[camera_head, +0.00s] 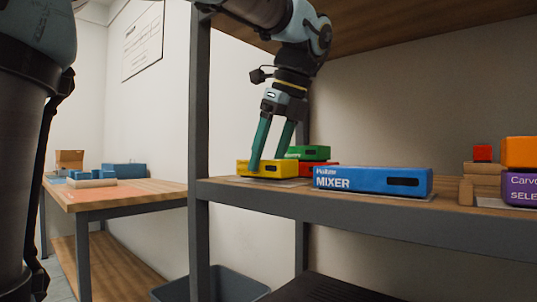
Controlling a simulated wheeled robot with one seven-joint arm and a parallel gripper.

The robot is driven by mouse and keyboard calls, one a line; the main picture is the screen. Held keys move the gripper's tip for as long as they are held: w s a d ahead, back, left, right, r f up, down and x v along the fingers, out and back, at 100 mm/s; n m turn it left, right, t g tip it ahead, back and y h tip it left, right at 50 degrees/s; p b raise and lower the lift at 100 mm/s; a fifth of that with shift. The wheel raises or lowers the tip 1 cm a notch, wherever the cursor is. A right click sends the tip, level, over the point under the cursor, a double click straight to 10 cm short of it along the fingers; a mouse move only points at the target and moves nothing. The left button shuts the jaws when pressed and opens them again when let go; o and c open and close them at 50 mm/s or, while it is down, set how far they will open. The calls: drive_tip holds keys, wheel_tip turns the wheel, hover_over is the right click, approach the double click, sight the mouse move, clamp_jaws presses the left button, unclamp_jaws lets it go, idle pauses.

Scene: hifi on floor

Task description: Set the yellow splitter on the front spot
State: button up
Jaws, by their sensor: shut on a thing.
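The yellow splitter (273,170), a flat yellow box with a dark slot, is at the left end of the shelf, near its front edge. A pale spot shows beside and under its right end. My gripper (268,160) points down from above, with green fingers. One finger reaches down over the yellow box's front face and the other goes behind it, so the gripper is shut on the box. I cannot tell whether the box's underside touches the shelf. The far fingertip is hidden behind the box.
A green box (308,152) rests on a red box (322,168) just behind and right of the yellow one. A blue mixer box (370,181) lies to the right. A dark post (200,120) stands close left. Orange and purple (520,188) boxes are far right.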

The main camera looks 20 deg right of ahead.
drive_tip(key=shift+f, duration=0.3)
idle(0.4)
drive_tip(key=o, duration=1.6)
drive_tip(key=shift+c, duration=0.2)
drive_tip(key=p+v, duration=0.2)
drive_tip(key=v, duration=0.4)
drive_tip(key=shift+p, duration=0.4)
drive_tip(key=s+d, duration=0.2)
drive_tip(key=s, duration=0.1)
drive_tip(key=s+d+p, duration=0.1)
drive_tip(key=s, duration=0.2)
drive_tip(key=s+d+f, duration=0.1)
drive_tip(key=s+d, duration=0.1)
drive_tip(key=s, duration=0.2)
drive_tip(key=shift+s+d, duration=0.15)
drive_tip(key=shift+d, duration=0.15)
drive_tip(key=shift+a, duration=0.1)
